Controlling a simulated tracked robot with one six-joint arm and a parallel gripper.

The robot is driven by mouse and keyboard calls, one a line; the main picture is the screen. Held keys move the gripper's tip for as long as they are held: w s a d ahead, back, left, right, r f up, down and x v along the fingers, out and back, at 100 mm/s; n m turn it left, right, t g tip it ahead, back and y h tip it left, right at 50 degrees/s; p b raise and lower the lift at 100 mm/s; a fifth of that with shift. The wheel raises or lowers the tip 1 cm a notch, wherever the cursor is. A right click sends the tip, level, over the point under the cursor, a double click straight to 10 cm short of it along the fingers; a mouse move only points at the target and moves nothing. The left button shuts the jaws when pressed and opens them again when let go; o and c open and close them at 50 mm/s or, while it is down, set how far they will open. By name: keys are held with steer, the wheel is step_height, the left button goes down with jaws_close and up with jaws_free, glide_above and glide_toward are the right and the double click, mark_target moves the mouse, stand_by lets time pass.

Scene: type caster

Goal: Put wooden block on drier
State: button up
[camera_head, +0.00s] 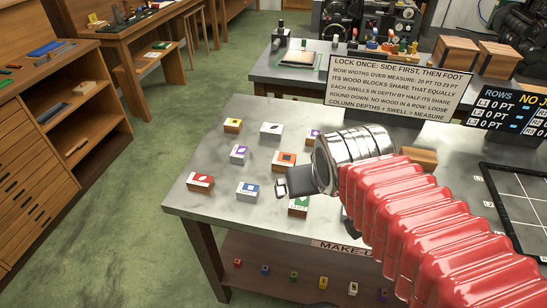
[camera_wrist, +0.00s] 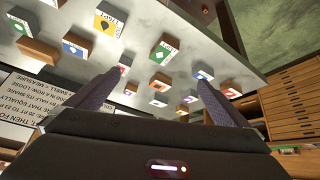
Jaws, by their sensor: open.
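Several small blocks with coloured, marked tops stand spread on the grey table (camera_head: 232,215). One with an orange-brown body (camera_head: 285,160) is near the middle, and a green-topped block (camera_head: 298,207) is partly behind my gripper. A plain wooden piece (camera_head: 418,156) shows behind my arm, mostly hidden. I cannot tell which is the wooden block meant, and I cannot pick out the drier. My gripper (camera_head: 281,188) hangs above the blocks. In the wrist view its two fingers (camera_wrist: 157,80) are apart, with nothing held between them; a green-marked block (camera_wrist: 163,53) shows beyond them.
A sign (camera_head: 395,85) stands at the table's back, with a dark score board (camera_head: 510,110) right of it. A black-framed grid (camera_head: 520,195) lies at the right. Wooden boxes (camera_head: 455,52) stand on the rear bench. Green floor (camera_head: 130,200) is open at left.

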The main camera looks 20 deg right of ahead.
steer(key=s+a+n+y, duration=0.1)
steer(key=s+a, duration=0.3)
steer(key=a, duration=0.1)
steer(key=shift+g, duration=0.4)
steer(key=shift+c, duration=0.5)
